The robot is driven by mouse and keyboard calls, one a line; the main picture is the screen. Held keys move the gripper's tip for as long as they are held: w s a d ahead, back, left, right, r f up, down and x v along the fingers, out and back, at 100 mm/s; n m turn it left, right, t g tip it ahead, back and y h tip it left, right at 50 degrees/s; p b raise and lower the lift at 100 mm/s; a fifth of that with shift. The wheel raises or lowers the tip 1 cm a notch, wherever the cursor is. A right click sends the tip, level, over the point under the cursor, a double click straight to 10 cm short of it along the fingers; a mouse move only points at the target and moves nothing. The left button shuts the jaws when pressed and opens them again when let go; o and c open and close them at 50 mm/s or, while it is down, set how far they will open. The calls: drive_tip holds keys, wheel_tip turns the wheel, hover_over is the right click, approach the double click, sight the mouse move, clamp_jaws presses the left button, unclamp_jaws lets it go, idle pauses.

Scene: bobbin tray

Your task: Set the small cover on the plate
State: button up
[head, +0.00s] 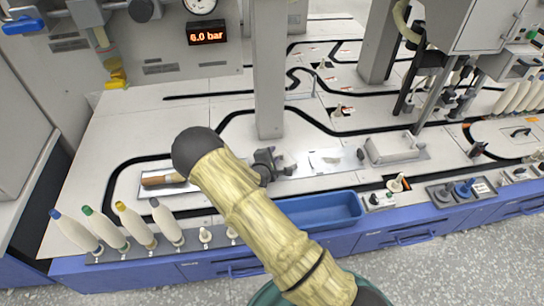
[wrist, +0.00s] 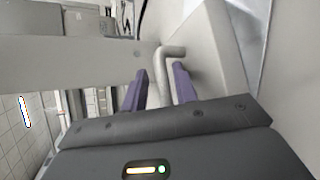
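The small cover (head: 396,151) is a light grey box with a handle on top, standing right of the plate in the head view. The plate (head: 333,162) is a flat, shiny pale sheet on the table. My gripper (head: 284,165) is low at the plate's left end, with the plate between it and the cover. In the wrist view my gripper's purple fingers (wrist: 160,88) stand apart. A bent grey handle shows between them, in front of a light grey body (wrist: 215,70). I cannot tell whether the fingers touch the handle. My arm hides part of the table.
A grey column (head: 269,80) rises behind my gripper. A blue tray (head: 325,211) lies at the front edge. Several bobbins (head: 133,222) stand at front left. Small knobbed parts (head: 397,183) stand at front right.

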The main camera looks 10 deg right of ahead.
drive_tip(key=shift+s+f, duration=0.15)
drive_tip(key=p+v, duration=0.5)
drive_tip(key=v, duration=0.7)
drive_tip(key=shift+p, duration=0.4)
drive_tip(key=s+d+r+m+g+y, duration=0.3)
drive_tip(key=s+d+r+m+g, duration=0.1)
drive_tip(key=s+r+m, duration=0.4)
drive_tip(key=s+d+r+m+g+y, duration=0.3)
drive_tip(key=s+d+r+m+g, duration=0.1)
drive_tip(key=s+r+m, duration=0.5)
wheel_tip(320, 180, up, 4)
drive_tip(key=s+g, duration=0.1)
drive_tip(key=s, duration=0.1)
drive_tip(key=shift+s, duration=0.35)
